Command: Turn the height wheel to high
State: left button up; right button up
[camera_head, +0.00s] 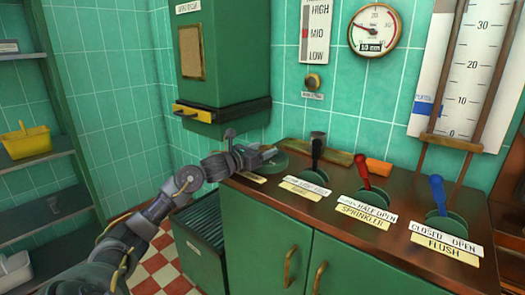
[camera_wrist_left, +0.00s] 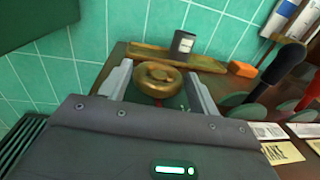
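A round brass wheel (camera_wrist_left: 158,80) sits at the counter's left end and shows between my left gripper's fingers in the left wrist view. My left gripper (camera_wrist_left: 158,88) has its fingers apart, one on each side of the wheel; firm contact is not clear. In the head view my left gripper (camera_head: 268,153) is over the counter's left end and hides the wheel. A white HIGH, MID, LOW scale (camera_head: 317,30) hangs on the wall, with a red mark near MID. My right gripper is not in view.
Black (camera_head: 317,145), red (camera_head: 363,170) and blue (camera_head: 438,190) levers stand to the right on the wooden counter (camera_head: 325,207). An orange block (camera_head: 378,167) lies behind them. A green cabinet (camera_head: 230,50) hangs behind my left arm. A brass knob (camera_head: 313,81) is on the wall.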

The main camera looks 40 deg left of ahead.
pick_arm(q)
jog(key=c, duration=0.5)
